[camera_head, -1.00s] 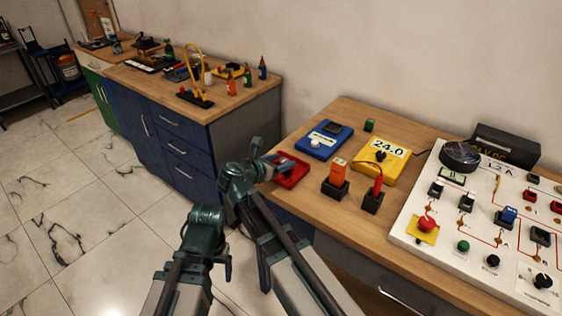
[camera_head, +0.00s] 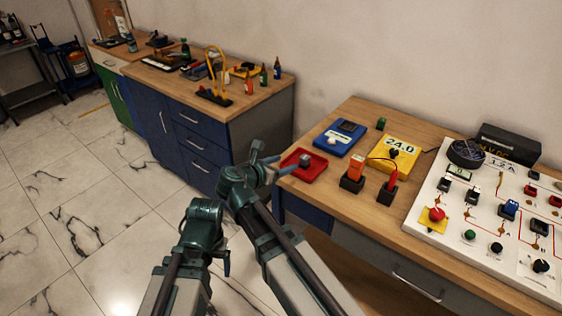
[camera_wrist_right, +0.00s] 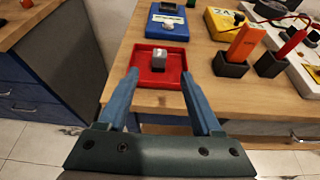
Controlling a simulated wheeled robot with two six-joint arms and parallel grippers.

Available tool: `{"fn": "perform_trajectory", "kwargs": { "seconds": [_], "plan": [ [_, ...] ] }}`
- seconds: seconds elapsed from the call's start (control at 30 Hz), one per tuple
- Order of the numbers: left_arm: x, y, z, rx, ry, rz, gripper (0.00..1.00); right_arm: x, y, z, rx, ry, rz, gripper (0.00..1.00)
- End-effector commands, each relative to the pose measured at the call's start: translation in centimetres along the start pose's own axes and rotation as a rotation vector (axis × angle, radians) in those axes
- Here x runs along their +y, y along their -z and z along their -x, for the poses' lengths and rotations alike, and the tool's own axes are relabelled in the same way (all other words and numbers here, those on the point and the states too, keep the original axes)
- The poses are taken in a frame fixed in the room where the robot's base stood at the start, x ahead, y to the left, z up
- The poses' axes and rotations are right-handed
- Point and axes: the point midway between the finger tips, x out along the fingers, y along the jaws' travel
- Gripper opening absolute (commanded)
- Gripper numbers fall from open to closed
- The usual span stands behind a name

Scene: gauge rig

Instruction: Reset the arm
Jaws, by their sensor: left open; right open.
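My right gripper (camera_head: 268,163) is open at the front left edge of the bench, beside a red tray (camera_head: 291,173). In the right wrist view its two blue fingers (camera_wrist_right: 160,78) are spread and point toward the red tray (camera_wrist_right: 172,80), with nothing held between them. A small grey block (camera_wrist_right: 159,58) with a pale top lies in the tray, apart from the fingers; it also shows in the head view (camera_head: 305,161). My left gripper (camera_head: 226,262) hangs low over the floor, left of the bench, seen small and partly hidden by its wrist; it looks empty.
The wooden bench holds a blue meter (camera_head: 340,137), a yellow meter (camera_head: 396,154), orange (camera_head: 355,166) and red (camera_head: 391,183) probes in black holders, and a white circuit panel (camera_head: 425,217). A blue cabinet (camera_head: 190,148) stands behind left. Floor between is clear.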

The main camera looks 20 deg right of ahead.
Motion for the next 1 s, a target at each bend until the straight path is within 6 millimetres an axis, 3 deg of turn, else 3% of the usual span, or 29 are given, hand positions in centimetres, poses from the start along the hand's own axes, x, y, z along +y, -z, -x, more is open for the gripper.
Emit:
{"fn": "perform_trajectory", "kwargs": {
  "seconds": [0.43,0.53,0.67,0.77,1.0],
  "plan": [
    [0.0,0.0,0.0,0.000,0.000,0.000,0.82,-0.1,0.1,0.0,0.003,0.002,-0.006,0.66],
    [0.0,0.0,0.0,0.000,0.000,0.000,0.82,-0.9,0.8,-0.4,0.042,0.018,-0.082,0.66],
    [0.0,0.0,0.0,0.000,0.000,0.000,0.82,-3.5,3.5,-1.4,0.183,0.096,-0.377,0.66],
    [0.0,0.0,0.0,0.000,0.000,0.000,0.82,-5.9,6.5,-1.7,0.321,0.215,-0.696,0.66],
    [0.0,0.0,0.0,0.000,0.000,0.000,0.82,-9.1,12.2,-0.2,0.545,0.573,-1.330,0.66]
  ]
}}
